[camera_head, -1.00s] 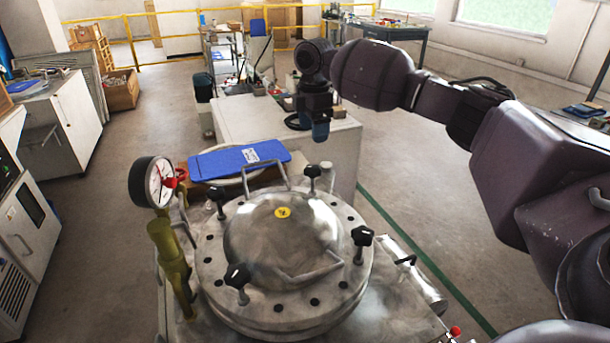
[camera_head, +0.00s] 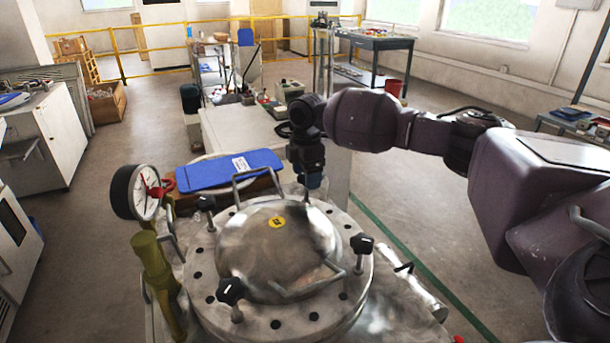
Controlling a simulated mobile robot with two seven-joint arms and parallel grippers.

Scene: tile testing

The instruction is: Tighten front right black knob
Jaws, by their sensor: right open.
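The front right black knob (camera_head: 362,244) stands upright on its bolt at the right front of the round metal lid (camera_head: 272,250). My right gripper (camera_head: 313,182) points down at the lid's back right edge, where it largely hides the back right knob. I cannot tell whether the fingertips touch the back right knob. The front left knob (camera_head: 231,291) and back left knob (camera_head: 205,203) stand clear. My left gripper is out of view.
Bar handles arch over the lid at back and front. A pressure gauge (camera_head: 136,192) with a red valve handle rises at the left. A blue board (camera_head: 230,170) lies behind the lid. The air above the front right knob is clear.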

